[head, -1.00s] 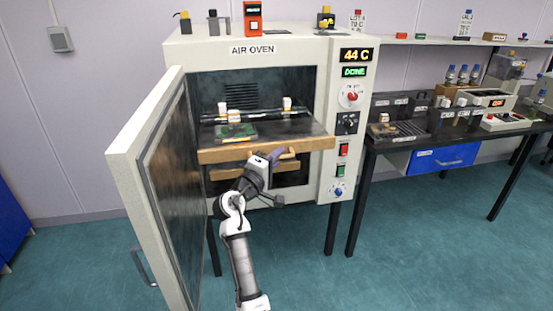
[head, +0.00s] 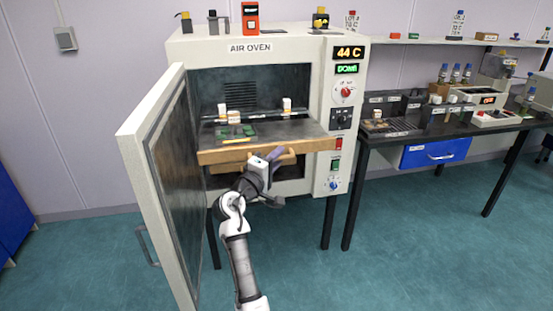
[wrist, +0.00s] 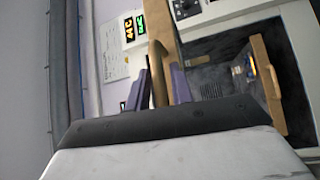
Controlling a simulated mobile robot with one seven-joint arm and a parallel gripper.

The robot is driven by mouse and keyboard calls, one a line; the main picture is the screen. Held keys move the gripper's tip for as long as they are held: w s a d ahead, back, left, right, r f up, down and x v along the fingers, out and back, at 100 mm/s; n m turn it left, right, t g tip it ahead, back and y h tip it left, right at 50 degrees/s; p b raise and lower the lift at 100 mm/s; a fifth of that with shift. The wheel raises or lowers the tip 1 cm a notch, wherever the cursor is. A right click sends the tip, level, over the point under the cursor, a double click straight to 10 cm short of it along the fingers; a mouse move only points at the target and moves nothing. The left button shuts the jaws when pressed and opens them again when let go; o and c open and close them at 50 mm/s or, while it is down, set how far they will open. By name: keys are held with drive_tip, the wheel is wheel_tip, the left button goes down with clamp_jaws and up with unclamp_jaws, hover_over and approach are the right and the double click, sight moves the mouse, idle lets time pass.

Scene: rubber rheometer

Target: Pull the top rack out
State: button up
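The air oven (head: 248,47) stands with its door (head: 155,150) swung open to the left. The top rack (head: 290,132) sticks partly out of the chamber, with a thick wooden front bar (head: 225,157). White-capped pieces and a green plate (head: 243,132) sit on or over it. My gripper (head: 275,155) reaches this bar from below, right of its middle. In the wrist view the wooden bar (wrist: 158,80) lies between my gripper's two purple fingers (wrist: 160,88), which hold it; finger contact is not fully clear.
A lower wooden-fronted rack (head: 285,160) sits just below; it also shows in the wrist view (wrist: 266,85). A black bench (head: 440,133) with trays and a blue drawer (head: 435,153) stands to the right. The floor in front of the oven is clear.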

drive_tip(key=shift+o, duration=0.8)
drive_tip(key=b+v, duration=0.3)
drive_tip(key=v, duration=1)
drive_tip(key=shift+s+a+f, duration=0.15)
drive_tip(key=shift+s+a, duration=0.05)
drive_tip(key=shift+s, duration=0.15)
